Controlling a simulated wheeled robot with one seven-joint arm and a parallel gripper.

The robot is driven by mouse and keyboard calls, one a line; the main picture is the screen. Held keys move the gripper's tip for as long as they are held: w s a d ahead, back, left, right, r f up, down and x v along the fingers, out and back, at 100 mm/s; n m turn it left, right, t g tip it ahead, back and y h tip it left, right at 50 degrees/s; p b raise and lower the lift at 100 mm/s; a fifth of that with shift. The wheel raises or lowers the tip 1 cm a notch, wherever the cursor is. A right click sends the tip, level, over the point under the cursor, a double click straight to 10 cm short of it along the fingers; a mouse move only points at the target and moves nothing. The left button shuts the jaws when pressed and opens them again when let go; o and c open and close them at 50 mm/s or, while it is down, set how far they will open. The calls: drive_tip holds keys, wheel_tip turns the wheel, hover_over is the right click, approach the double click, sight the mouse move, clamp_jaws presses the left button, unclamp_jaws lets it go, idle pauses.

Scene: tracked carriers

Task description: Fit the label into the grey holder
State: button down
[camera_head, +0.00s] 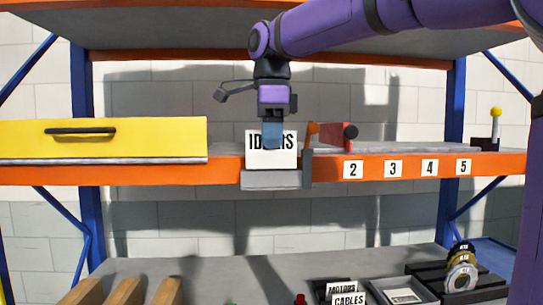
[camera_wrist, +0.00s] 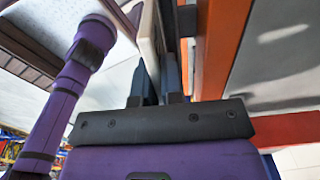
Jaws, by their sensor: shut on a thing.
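The white label (camera_head: 258,158) with dark print stands upright in front of the orange shelf beam. My gripper (camera_head: 272,140) is shut on its upper middle from above and hides part of the print. The grey holder (camera_head: 271,181) is on the beam's front, directly below the label. The label's lower edge meets the holder's top edge in the head view; I cannot tell whether it is inside or just in front or behind. In the wrist view the label (camera_wrist: 149,38) shows edge-on as a pale plate between the fingers (camera_wrist: 157,80).
A dark grey upright piece (camera_head: 307,168) stands close right of the holder, with a red and orange tool (camera_head: 335,134) behind it. A yellow drawer (camera_head: 120,138) is at left. Number labels (camera_head: 392,169) line the orange beam (camera_head: 430,160). Label trays (camera_head: 345,290) are below.

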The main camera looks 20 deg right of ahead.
drive_tip(key=shift+w+d, duration=0.25)
drive_tip(key=shift+w, duration=0.35)
drive_tip(key=shift+f, duration=1.8)
drive_tip(key=c, duration=1.2)
unclamp_jaws()
drive_tip(key=shift+f, duration=0.1)
drive_tip(key=shift+c, duration=0.2)
wheel_tip(320, 180, up, 12)
